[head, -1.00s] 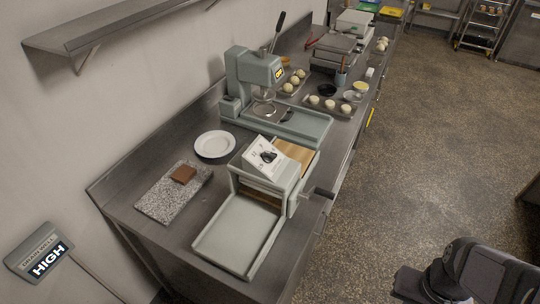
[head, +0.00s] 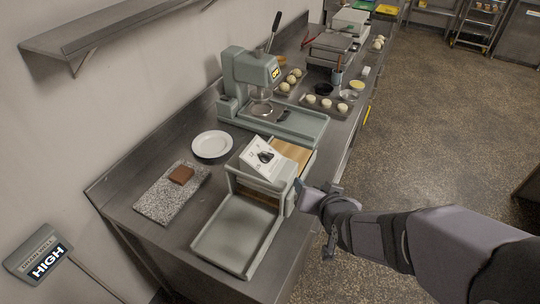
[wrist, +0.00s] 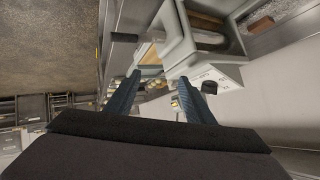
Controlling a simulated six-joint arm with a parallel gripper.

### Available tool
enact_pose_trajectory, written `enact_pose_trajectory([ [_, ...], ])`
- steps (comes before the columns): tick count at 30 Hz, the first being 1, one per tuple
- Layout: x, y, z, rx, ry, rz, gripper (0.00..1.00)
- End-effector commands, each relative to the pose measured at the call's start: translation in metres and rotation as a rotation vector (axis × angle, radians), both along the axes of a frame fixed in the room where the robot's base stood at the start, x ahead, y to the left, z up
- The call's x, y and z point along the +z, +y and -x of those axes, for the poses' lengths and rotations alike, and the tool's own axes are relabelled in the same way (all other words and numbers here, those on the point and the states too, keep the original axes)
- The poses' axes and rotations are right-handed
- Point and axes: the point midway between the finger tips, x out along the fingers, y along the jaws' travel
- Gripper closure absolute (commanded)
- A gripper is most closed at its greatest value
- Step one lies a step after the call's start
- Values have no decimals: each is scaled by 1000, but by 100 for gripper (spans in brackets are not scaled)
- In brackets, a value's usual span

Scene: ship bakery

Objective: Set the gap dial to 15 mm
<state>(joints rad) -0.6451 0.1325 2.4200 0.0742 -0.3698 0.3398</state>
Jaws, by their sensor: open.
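The gap dial is a dark knob (head: 265,156) on a tilted white face plate (head: 258,164) on top of the grey-green roller machine (head: 236,232). The scale marks are too small to read, so I cannot tell its setting. In the wrist view the knob (wrist: 237,86) juts from the white plate, to the right of my gripper's fingers. My gripper (wrist: 158,92) is open and empty, with two dark blue fingers apart. In the head view my gripper (head: 325,192) is beside the machine's right side, apart from the knob; its fingertips are hard to make out there.
A white plate (head: 212,145) and a speckled stone slab (head: 156,206) with a brown block (head: 181,175) lie left of the machine. A press (head: 250,72) stands behind it. Trays of dough balls (head: 327,106) are farther back. The floor at right is open.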

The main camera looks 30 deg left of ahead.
Motion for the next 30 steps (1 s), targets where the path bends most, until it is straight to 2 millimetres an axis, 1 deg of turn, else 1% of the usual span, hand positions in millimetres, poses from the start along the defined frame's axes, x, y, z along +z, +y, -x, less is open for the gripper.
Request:
enact_pose_trajectory([
  [1,10,25,5,30,-36,-49,52],
  [3,23,49,9,56,-79,-112,52],
  [6,37,72,14,82,-121,-179,52],
  [8,42,81,17,91,-136,-205,52],
  [12,48,88,19,100,-151,-230,52],
  [19,46,90,16,99,-150,-229,52],
  [23,44,96,10,98,-149,-228,52],
  [30,36,112,-8,97,-148,-228,52],
])
